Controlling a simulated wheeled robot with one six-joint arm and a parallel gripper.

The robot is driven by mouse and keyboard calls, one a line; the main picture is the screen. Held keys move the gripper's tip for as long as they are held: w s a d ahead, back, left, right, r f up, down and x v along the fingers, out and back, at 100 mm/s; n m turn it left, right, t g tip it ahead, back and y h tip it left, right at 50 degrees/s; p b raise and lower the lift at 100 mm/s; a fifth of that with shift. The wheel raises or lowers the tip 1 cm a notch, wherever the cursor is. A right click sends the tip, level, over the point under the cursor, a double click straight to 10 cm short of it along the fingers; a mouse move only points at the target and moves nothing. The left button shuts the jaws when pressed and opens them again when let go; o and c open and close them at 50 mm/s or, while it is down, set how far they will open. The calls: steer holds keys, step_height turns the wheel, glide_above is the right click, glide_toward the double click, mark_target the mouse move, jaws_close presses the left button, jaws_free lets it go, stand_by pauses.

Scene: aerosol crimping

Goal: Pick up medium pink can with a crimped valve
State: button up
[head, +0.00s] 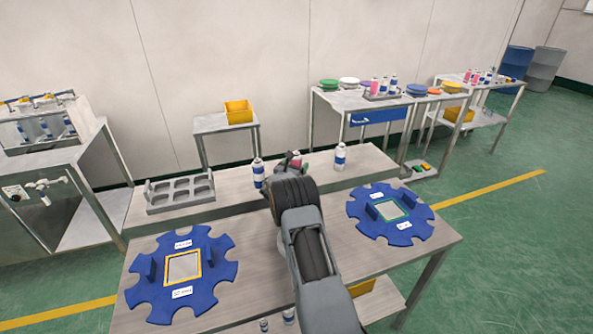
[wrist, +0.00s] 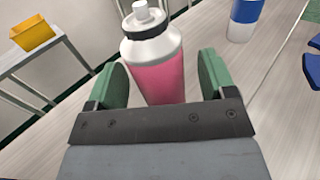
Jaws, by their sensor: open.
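My gripper (wrist: 161,82) is open, with one green finger on each side of the can. I cannot tell whether either finger touches it. In the head view only a small pink part of the can (head: 296,159) shows behind my wrist, and my fingers are mostly hidden there.
A blue-and-white can (head: 258,172) stands just left of my gripper, and another (head: 340,156) stands to the right. A grey rack (head: 180,193) with empty holes is at left. Blue star-shaped plates (head: 180,272) (head: 390,213) lie on the front table.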

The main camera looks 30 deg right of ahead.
steer(key=shift+c, duration=0.4)
steer(key=c, duration=0.9)
steer(key=shift+r, duration=0.15)
